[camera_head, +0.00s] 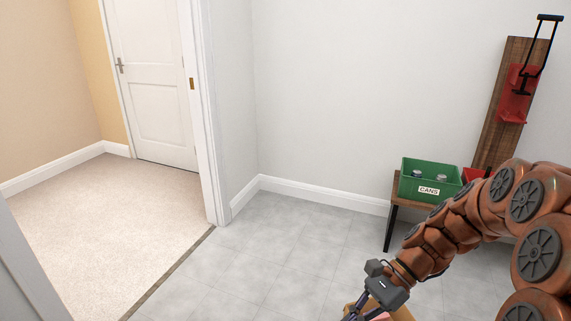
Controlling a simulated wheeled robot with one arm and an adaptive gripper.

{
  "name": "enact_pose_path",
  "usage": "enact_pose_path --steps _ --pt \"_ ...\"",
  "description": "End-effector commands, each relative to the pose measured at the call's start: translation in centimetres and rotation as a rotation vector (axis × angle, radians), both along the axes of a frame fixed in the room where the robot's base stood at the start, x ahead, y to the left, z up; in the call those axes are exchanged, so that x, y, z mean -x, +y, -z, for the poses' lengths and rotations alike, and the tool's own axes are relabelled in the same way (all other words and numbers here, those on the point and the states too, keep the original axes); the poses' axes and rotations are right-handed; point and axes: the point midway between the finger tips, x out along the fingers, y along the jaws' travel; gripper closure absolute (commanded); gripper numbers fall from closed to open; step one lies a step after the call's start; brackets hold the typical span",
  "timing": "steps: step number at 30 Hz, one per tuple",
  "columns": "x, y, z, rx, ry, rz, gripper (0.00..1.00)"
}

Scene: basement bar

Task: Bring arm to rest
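My arm (459,220) shows at the lower right, with orange-brown segmented links and dark round joint caps. It is bent and reaches down toward the bottom edge of the picture. My gripper (364,309) is at the bottom, just right of the middle, pointing down and to the left. Its fingertips are at or past the picture's lower edge, so its opening does not show clearly. Part of a tan thing (401,314) and a small pinkish patch (381,316) show beside and behind the gripper. I cannot tell what they are or whether the gripper touches them.
A green bin labelled CANS (428,190) holds some cans on a small dark-legged table (393,207). A wall-mounted wooden board (492,135) carries a red can crusher (516,95). Grey tiled floor (240,258) is clear. An open doorway leads to carpet (95,220) and a white door (155,80).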

Motion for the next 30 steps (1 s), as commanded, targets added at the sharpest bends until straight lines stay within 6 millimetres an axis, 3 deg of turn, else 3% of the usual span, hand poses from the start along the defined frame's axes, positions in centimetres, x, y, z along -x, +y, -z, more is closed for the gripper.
enact_pose_path --steps 1,14,30 --pt "1.0 0.4 -1.9 0.022 -0.037 -0.046 1.0" --pt "8.6 0.2 -9.3 0.19 -0.319 -0.441 1.0" --pt "16.1 -3.8 -17.1 0.384 -0.61 -0.924 1.0"
